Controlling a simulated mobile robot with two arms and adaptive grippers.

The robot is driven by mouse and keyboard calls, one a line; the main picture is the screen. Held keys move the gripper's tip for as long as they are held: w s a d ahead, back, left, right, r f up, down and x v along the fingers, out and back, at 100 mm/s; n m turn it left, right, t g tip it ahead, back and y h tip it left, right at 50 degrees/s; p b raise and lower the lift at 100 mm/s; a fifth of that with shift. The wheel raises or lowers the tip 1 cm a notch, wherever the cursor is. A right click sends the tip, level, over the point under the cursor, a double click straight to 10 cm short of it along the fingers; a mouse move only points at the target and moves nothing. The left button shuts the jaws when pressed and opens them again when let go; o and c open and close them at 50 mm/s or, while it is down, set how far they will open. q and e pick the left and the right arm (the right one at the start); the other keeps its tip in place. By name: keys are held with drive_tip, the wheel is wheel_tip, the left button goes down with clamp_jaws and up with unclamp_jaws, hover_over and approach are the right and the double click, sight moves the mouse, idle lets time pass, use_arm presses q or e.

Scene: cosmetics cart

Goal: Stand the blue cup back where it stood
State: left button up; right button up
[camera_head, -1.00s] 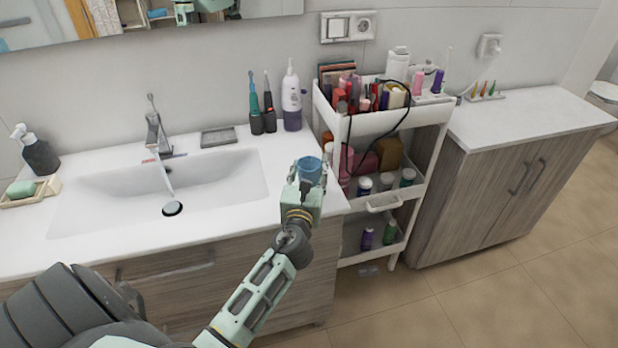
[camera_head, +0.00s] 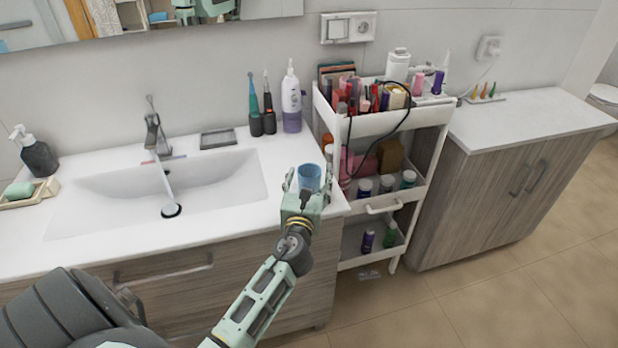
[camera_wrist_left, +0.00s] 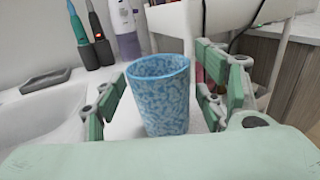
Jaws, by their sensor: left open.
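The blue cup (camera_head: 309,178) stands upright on the white counter, to the right of the sink basin. In the left wrist view the blue patterned cup (camera_wrist_left: 160,98) is between the open fingers, with a gap on its left side and a narrower one on its right. My left gripper (camera_head: 308,184) is open around the cup, coming from the front; its two padded fingers also show in the left wrist view (camera_wrist_left: 162,105). The cup's lower front is partly hidden by the gripper in the head view. My right gripper does not show on the counter.
The white cart (camera_head: 385,122) with cosmetics stands just right of the counter edge. Two electric toothbrushes (camera_head: 262,122) and a white-purple bottle (camera_head: 291,98) stand behind the cup. The sink (camera_head: 215,180) with its tap (camera_head: 155,135) lies left. Counter between cup and toothbrushes is clear.

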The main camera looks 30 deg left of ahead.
use_arm(q)
drive_tip(key=shift+s+d+r, duration=0.1)
drive_tip(key=shift+s, duration=0.05)
drive_tip(key=b+v, duration=0.1)
drive_tip(key=v, duration=1)
drive_tip(key=shift+s+d, duration=0.15)
drive_tip(key=shift+s, duration=0.2)
